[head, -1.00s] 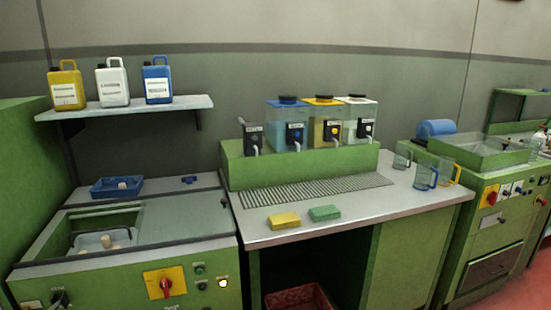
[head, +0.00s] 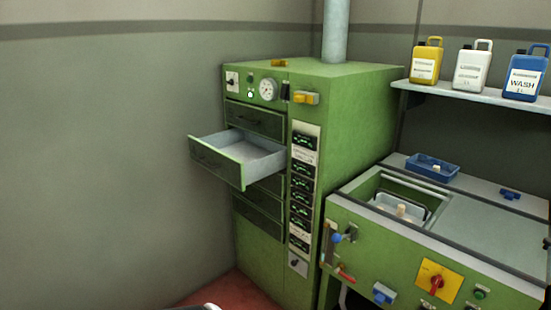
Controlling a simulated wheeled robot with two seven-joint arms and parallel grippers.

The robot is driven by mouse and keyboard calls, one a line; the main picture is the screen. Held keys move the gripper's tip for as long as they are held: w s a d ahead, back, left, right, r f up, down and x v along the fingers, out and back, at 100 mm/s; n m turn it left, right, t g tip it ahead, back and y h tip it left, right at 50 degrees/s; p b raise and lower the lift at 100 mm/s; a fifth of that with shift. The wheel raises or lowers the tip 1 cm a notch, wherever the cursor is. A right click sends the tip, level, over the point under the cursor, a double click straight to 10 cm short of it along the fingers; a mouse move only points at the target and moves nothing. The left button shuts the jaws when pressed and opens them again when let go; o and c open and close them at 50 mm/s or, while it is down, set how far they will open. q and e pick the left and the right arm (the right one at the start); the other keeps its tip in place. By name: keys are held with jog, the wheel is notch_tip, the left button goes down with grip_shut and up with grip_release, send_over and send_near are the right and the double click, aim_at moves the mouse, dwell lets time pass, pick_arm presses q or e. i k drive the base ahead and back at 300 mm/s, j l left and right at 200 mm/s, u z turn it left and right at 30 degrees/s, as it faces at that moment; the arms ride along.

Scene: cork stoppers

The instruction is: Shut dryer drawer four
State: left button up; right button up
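I cannot read any drawer numbers. Neither of my grippers is in view.
A green machine (head: 385,263) with a basin of corks stands right of the dryer. A blue tray (head: 432,167) lies behind it, under a shelf (head: 475,95) with yellow, white and blue canisters. Little red floor (head: 232,290) shows before the dryer.

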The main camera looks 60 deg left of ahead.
aim_at(241, 157)
jog(key=u, duration=2.45)
